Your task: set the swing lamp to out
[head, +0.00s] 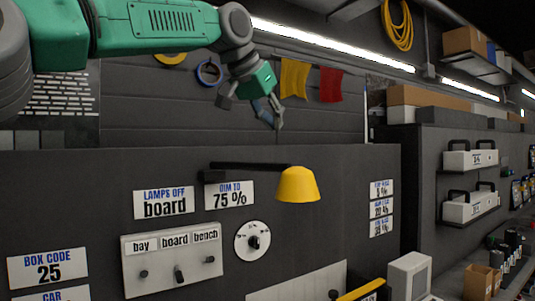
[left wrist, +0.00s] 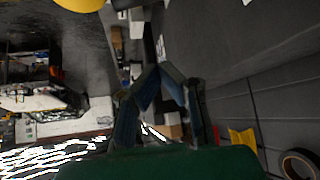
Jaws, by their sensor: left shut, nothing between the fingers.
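The swing lamp has a yellow shade (head: 298,185) on a thin black arm (head: 250,165), which runs right from a mount on the dark panel. The shade hangs in front of the panel, right of the "DIM TO 75%" sign. My left gripper (head: 270,117) is above the shade and slightly left of it, pointing down, apart from the lamp. Its blue-padded fingers (left wrist: 160,80) are shut and empty in the left wrist view. A yellow edge, apparently the shade (left wrist: 80,4), shows at that view's top left. My right gripper is not in view.
The dark panel (head: 345,200) carries a switch plate (head: 172,260), a round dial (head: 252,241) and several signs. Yellow and red cloths (head: 295,79) hang on the wall behind. Shelves with white cases (head: 470,158) stand at right. Space around the shade looks clear.

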